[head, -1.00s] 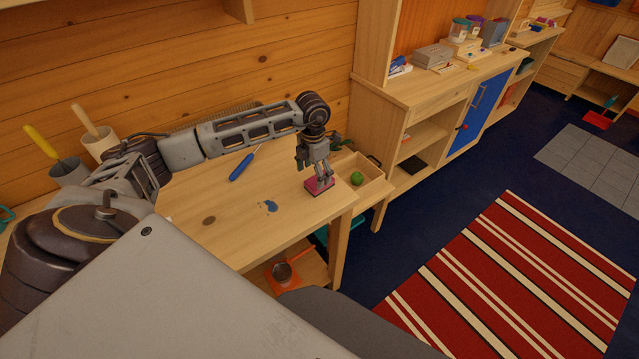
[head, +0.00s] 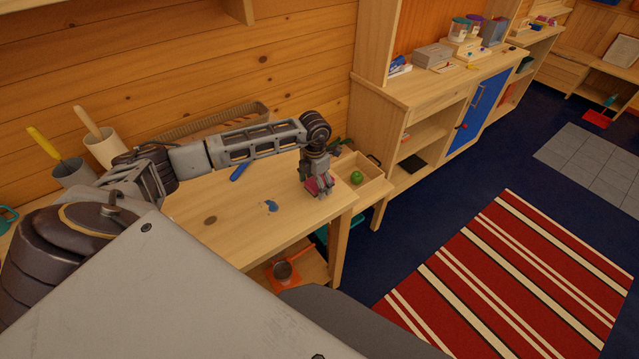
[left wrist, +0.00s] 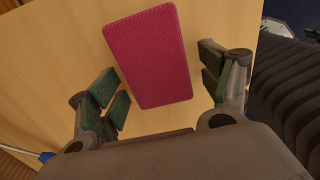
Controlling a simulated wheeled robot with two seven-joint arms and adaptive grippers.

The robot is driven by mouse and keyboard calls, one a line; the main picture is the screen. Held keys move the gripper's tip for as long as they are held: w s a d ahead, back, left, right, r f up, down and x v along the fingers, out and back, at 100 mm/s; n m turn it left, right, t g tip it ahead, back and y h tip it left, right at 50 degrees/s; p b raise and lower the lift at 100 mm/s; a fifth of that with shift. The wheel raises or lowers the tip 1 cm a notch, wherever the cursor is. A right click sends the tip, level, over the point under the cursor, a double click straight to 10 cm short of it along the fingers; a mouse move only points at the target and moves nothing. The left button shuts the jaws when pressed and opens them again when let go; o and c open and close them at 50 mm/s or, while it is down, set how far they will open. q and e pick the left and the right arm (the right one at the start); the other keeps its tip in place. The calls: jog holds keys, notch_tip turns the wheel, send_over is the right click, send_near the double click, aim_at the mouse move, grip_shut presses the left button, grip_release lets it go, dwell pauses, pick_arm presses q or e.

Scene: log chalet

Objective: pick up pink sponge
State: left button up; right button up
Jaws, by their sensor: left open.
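The pink sponge (head: 312,186) lies on the wooden table (head: 235,215) near its right end, partly hidden by my left gripper (head: 318,190). In the left wrist view the sponge (left wrist: 150,55) is a flat, textured pink block, slightly tilted in the picture. It sits between the two fingers of my left gripper (left wrist: 160,93), with a gap on each side. The left gripper is open and points down over the sponge. My right gripper is not in view.
A wooden drawer or box with a green ball (head: 356,178) stands just right of the table end. A blue-handled tool (head: 239,171) lies behind the sponge, partly hidden by my arm. Cups (head: 105,148) stand at the left.

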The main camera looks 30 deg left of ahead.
aim_at(315, 183)
pick_arm(q)
jog(key=c, duration=0.9)
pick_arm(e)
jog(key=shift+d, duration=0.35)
pick_arm(q)
jog(key=shift+o, duration=0.2)
jog(key=shift+r, duration=0.2)
notch_tip(315, 183, up, 8)
jog(key=shift+b, duration=0.65)
jog(key=shift+r, duration=0.85)
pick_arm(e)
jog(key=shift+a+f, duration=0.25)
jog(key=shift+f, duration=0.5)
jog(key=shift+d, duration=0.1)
